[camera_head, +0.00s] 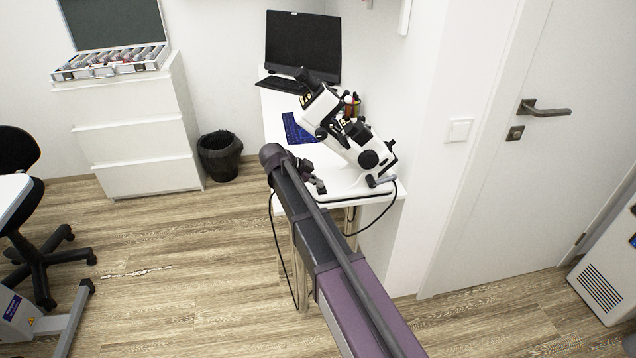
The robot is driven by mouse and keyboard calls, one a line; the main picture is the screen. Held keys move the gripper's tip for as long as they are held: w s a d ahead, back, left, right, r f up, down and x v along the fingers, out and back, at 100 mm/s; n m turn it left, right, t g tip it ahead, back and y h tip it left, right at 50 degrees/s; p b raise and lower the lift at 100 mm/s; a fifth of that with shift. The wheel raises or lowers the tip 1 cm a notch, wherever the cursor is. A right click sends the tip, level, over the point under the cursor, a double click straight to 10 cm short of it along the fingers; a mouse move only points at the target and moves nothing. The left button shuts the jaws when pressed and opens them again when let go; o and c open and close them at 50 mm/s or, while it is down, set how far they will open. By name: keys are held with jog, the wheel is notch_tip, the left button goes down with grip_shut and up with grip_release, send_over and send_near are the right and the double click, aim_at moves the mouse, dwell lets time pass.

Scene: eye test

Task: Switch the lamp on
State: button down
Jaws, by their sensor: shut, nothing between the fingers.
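My arm reaches up from the bottom of the picture to the desk. My gripper (319,186) is small and dark at its far end, over the front left part of the white desk. It looks shut and holds nothing. A white and black optical instrument (345,128) with eyepieces stands tilted on the desk, just right of and behind my gripper. I cannot tell whether it is the lamp, and no other lamp shows. A white wall switch (459,130) is on the wall left of the door, well to the right of my gripper.
The white desk (385,192) bears a black monitor (303,45), a keyboard (281,85) and a blue object (296,129). Black cables hang from its front. A bin (220,158) and white drawers (140,130) stand left. The door (555,170) is shut.

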jog(key=shift+r, duration=0.15)
jog(key=r+p, duration=0.4)
jog(key=shift+w, duration=0.35)
jog(key=w+p+v, duration=0.2)
jog(key=p+v, duration=0.4)
jog(key=v, duration=0.3)
jog(key=shift+a+r+p, duration=0.15)
jog(key=shift+a+p, duration=0.25)
jog(key=shift+a, duration=0.1)
jog(key=s+d+f+n+g+y, duration=0.2)
jog(key=s+d+f+n+y, duration=0.2)
jog(key=s+d+n, duration=0.55)
jog(key=s+d+f+n+y, duration=0.2)
jog(key=s+d+n+y, duration=0.3)
jog(key=s+d+n, duration=0.65)
jog(key=s+a+r+m+p, duration=0.1)
jog(key=s+r+m+p, duration=0.2)
jog(key=s+r+p, duration=0.1)
jog(key=shift+s+r+m+g, duration=0.3)
jog(key=shift+s+r+m, duration=0.1)
jog(key=shift+s, duration=0.15)
